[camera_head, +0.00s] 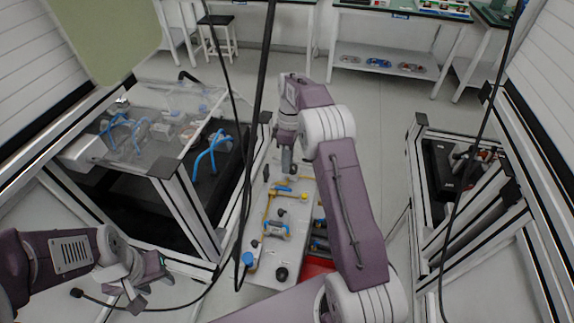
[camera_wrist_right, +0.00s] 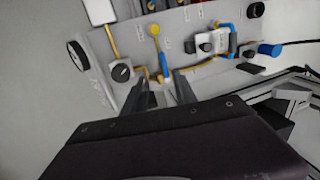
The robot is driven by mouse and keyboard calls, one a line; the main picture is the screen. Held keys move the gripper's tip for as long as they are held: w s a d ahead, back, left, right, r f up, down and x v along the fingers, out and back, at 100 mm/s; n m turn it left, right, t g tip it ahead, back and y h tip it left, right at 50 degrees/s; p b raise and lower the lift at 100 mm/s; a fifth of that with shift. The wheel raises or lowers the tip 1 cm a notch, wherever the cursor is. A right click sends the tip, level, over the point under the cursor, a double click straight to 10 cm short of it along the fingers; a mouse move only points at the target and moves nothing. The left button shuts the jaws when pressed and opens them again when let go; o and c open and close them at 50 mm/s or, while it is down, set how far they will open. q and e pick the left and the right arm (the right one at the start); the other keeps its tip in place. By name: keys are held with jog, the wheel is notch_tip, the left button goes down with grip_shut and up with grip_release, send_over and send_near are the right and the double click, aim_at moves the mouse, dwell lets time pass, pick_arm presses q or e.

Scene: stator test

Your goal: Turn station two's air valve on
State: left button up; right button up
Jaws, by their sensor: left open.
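A grey panel (camera_head: 264,263) carries several valves, knobs and yellow tubes. In the right wrist view the panel (camera_wrist_right: 208,70) has a yellow lever with a round yellow end (camera_wrist_right: 153,31); the yellow end also shows in the head view (camera_head: 303,196). The labels are too small to read, so I cannot tell which is station two's. My right gripper (camera_wrist_right: 162,92) is open at the lever's lower end; contact is unclear. My left gripper (camera_head: 142,290) is open and away from the panel.
A clear-topped frame (camera_head: 150,110) with blue tubes stands left of the panel. Another metal frame (camera_head: 455,165) stands at the right. Dark cables hang across the head view. Grey floor (camera_head: 385,105) is free behind, before the white benches.

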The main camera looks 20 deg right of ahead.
aim_at(282, 189)
jog(key=x, duration=0.3)
jog(key=b+x, duration=0.1)
jog(key=x, duration=0.4)
jog(key=shift+s+a+f, duration=0.2)
jog(key=shift+s+a, duration=0.05)
jog(key=shift+s, duration=0.15)
jog(key=shift+c, duration=0.2)
grip_shut()
